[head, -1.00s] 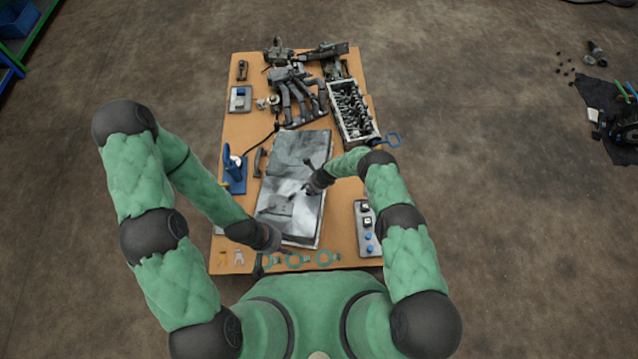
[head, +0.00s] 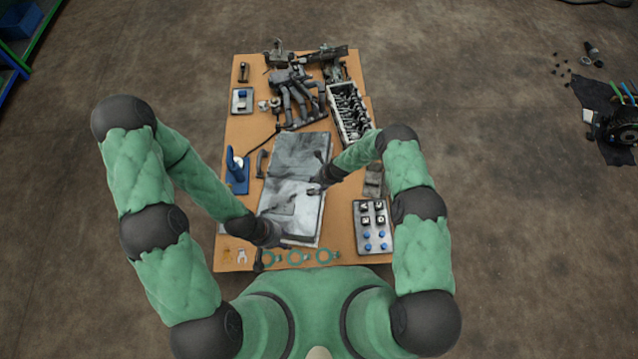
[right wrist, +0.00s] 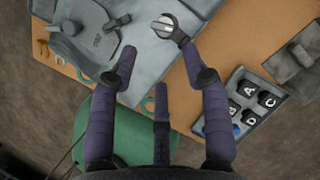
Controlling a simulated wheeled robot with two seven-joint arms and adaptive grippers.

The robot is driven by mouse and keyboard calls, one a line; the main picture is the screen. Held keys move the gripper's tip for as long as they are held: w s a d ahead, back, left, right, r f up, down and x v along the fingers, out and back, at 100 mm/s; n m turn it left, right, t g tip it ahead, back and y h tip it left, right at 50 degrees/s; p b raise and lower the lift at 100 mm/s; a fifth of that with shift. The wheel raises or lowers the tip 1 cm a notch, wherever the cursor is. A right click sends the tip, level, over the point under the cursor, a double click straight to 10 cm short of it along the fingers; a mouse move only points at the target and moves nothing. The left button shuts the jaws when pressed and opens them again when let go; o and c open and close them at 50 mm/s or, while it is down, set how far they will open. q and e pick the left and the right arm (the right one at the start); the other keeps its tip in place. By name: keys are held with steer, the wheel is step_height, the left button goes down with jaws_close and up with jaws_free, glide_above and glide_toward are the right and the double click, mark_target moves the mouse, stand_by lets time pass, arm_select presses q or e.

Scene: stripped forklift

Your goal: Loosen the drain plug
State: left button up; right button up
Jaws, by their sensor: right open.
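A round dark knob with a pale raised bar, which looks like the drain plug (right wrist: 165,25), sits near the edge of the grey metal pan (right wrist: 205,8) in the right wrist view. The pan (head: 292,222) lies flat on the table in the head view, where I cannot pick out the plug. My right gripper (head: 314,186) is over the pan. In the right wrist view its fingers (right wrist: 158,50) are spread and empty, with the plug just beyond the gap between the tips. My left gripper (head: 262,250) is at the pan's lower left corner; its fingers are too small to judge.
A pad of lettered blocks (head: 372,240) lies right of the pan. Teal rings (head: 298,257) lie along the front edge. A blue stand (head: 238,172) is at the left. A pipe manifold (head: 298,95) and an open engine block (head: 350,118) crowd the back.

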steer(key=shift+s+r+m+t+b, duration=0.15)
steer(key=shift+s+m+b, duration=0.35)
steer(key=shift+b, duration=0.75)
steer(key=shift+s+m+t+b, duration=0.15)
steer(key=shift+s+m+b, duration=0.35)
steer(key=shift+b, duration=0.7)
steer(key=shift+w+h, duration=0.1)
steer(key=shift+h, duration=0.2)
steer(key=shift+c, duration=0.3)
